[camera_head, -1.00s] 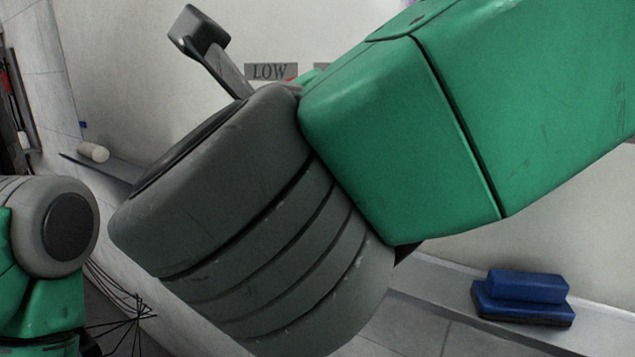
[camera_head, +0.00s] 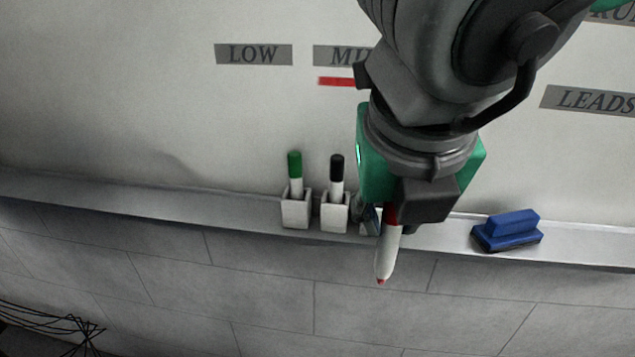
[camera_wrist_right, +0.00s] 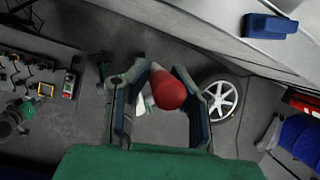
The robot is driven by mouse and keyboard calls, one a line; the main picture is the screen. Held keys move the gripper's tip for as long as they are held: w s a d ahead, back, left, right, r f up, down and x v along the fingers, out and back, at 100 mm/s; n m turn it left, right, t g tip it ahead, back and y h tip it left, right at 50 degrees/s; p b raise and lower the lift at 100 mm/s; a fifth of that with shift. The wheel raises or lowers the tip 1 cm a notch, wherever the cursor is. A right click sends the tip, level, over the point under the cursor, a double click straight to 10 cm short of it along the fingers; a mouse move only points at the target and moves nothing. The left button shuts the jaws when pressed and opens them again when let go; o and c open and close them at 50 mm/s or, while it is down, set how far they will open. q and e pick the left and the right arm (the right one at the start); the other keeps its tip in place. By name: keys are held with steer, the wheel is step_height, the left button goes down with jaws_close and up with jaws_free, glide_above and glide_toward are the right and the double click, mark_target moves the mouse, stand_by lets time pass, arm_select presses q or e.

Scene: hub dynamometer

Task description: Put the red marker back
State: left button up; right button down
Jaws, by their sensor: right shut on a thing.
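The red marker (camera_head: 388,252) has a white body and a red tip that points down in the head view. My right gripper (camera_head: 392,208) is shut on its upper end and holds it in front of the tray edge. In the right wrist view the marker's red end (camera_wrist_right: 168,91) shows between the two fingers of the gripper (camera_wrist_right: 160,100). A white holder with a green marker (camera_head: 295,178) and one with a black marker (camera_head: 337,178) stand on the tray (camera_head: 150,200). Part of another pale holder is hidden behind my right gripper. My left gripper is out of view.
A blue eraser (camera_head: 508,230) lies on the tray to the right of my gripper. The board has labels, a LOW label (camera_head: 253,54) among them, and a short red bar (camera_head: 336,82). The tray's left stretch is clear. Dark wires (camera_head: 60,325) show at lower left.

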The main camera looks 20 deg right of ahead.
steer(key=w+d+p, duration=0.1)
steer(key=w+d, duration=0.3)
steer(key=w, duration=0.3)
steer(key=w+d+p, duration=0.1)
steer(key=w+d, duration=0.3)
steer(key=w, duration=0.3)
step_height(320, 180, down, 7)
steer(key=shift+s+r+b, duration=0.1)
steer(key=shift+r+b, duration=0.05)
steer(key=shift+b, duration=0.2)
steer(key=shift+a+f, duration=0.2)
steer(key=shift+f, duration=0.05)
steer(key=shift+w, duration=0.35)
steer(key=shift+d, duration=0.15)
steer(key=c, duration=1.4)
jaws_free()
steer(key=shift+d, duration=0.2)
steer(key=shift+s+d, duration=0.15)
steer(key=shift+d, duration=0.3)
steer(key=shift+a+r, duration=0.1)
steer(key=shift+a, duration=0.05)
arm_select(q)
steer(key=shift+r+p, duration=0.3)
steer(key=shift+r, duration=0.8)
arm_select(e)
steer(key=shift+v, duration=3.75)
